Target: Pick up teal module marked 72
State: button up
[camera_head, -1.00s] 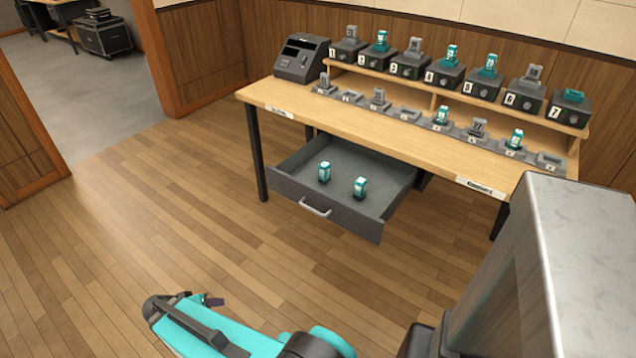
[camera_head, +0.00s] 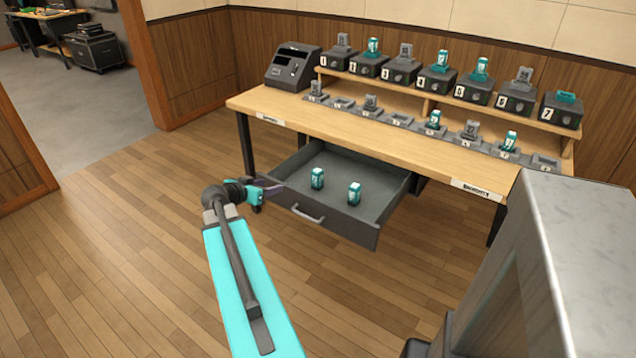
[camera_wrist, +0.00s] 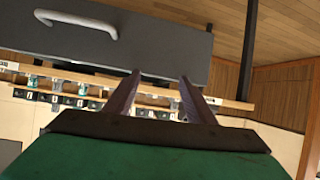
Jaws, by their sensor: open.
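Two teal modules stand upright in the open drawer, a left one (camera_head: 317,178) and a right one (camera_head: 354,193). Other teal modules stand on the desk's front row, one (camera_head: 434,122) near the middle and one (camera_head: 509,140) to the right. More sit on the shelf boxes, such as one (camera_head: 373,47) at box 2. The markings are too small to tell which is 72. My gripper (camera_head: 277,189) is open and empty, just left of the drawer's front. In the wrist view its two fingers (camera_wrist: 160,88) are apart with nothing between them.
The grey drawer (camera_head: 292,214) is pulled out under the wooden desk (camera_head: 330,124); its front and handle (camera_wrist: 77,22) fill the top of the wrist view. Grey modules, such as one (camera_head: 470,130), share the desk row. A dark console (camera_head: 293,66) stands at the desk's left. Floor is clear in front.

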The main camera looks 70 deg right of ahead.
jog(key=shift+m+g, duration=0.5)
jog(key=shift+m, duration=0.3)
jog(key=s+d+r, duration=0.1)
jog(key=s, duration=0.1)
jog(key=s+d+r, duration=0.1)
jog(key=s+d, duration=0.2)
jog(key=s, duration=0.1)
jog(key=shift+s+d+r+b, duration=0.25)
jog(key=shift+s+r+b, duration=0.1)
jog(key=shift+s+r, duration=0.05)
jog(key=shift+s+d, duration=0.15)
jog(key=shift+s, duration=0.2)
jog(key=shift+f, duration=0.1)
send_near(316, 171)
jog(key=shift+f+p+x, duration=0.25)
jog(key=shift+p+x, duration=0.1)
jog(key=shift+x, duration=1.45)
jog(key=shift+r+p+x, duration=0.2)
jog(key=shift+p+x, duration=0.25)
jog(key=shift+x, duration=2.15)
jog(key=shift+s, duration=0.1)
